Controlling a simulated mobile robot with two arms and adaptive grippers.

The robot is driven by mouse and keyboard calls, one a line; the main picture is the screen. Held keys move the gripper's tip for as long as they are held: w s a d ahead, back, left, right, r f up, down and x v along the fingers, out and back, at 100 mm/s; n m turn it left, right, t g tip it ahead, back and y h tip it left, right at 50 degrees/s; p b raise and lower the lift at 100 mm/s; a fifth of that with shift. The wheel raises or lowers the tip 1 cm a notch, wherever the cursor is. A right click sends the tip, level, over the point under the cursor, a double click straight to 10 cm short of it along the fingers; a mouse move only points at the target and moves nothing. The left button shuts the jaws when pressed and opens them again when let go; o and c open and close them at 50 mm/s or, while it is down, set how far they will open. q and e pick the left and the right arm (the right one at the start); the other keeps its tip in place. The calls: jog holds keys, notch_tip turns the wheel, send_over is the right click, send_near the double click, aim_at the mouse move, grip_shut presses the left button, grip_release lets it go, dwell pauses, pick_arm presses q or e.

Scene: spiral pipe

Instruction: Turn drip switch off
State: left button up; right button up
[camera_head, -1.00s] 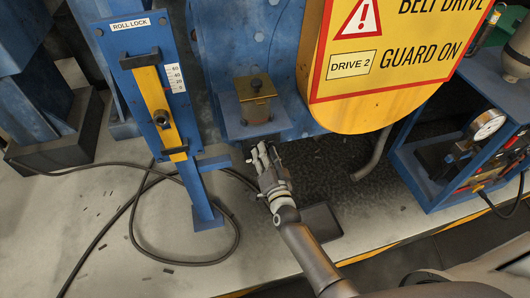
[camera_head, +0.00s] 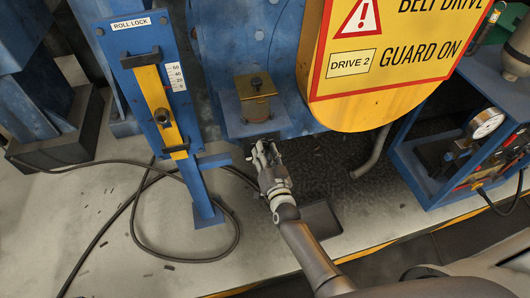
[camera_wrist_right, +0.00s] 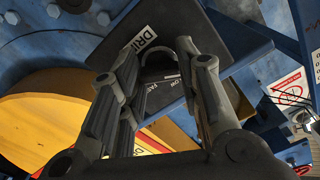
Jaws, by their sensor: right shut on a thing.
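A brass drip cup (camera_head: 257,98) with a dark knob on top stands on a blue bracket (camera_head: 234,128) in the head view. My right gripper (camera_head: 262,148) is directly below the bracket's front edge, pointing up at it. In the wrist view a partly covered label starting "DRI" (camera_wrist_right: 143,42) is on the dark plate above my right gripper's fingers (camera_wrist_right: 158,85). The drip switch sits between these fingers and they are shut on it. The fingers hide most of it, so its setting cannot be read. My left gripper is not in view.
The yellow belt guard (camera_head: 345,112) hangs close to the right of the bracket. The blue roll lock post (camera_head: 205,199) stands to the left, with a black cable (camera_head: 133,232) looped on the floor. A dark tray (camera_head: 322,222) lies below my right wrist. A gauge cabinet (camera_head: 425,190) is at the right.

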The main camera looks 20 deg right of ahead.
jog(key=o, duration=1)
jog(key=shift+s, duration=0.1)
jog(key=s, duration=1.2)
jog(key=shift+a, duration=0.25)
jog(key=shift+f, duration=0.1)
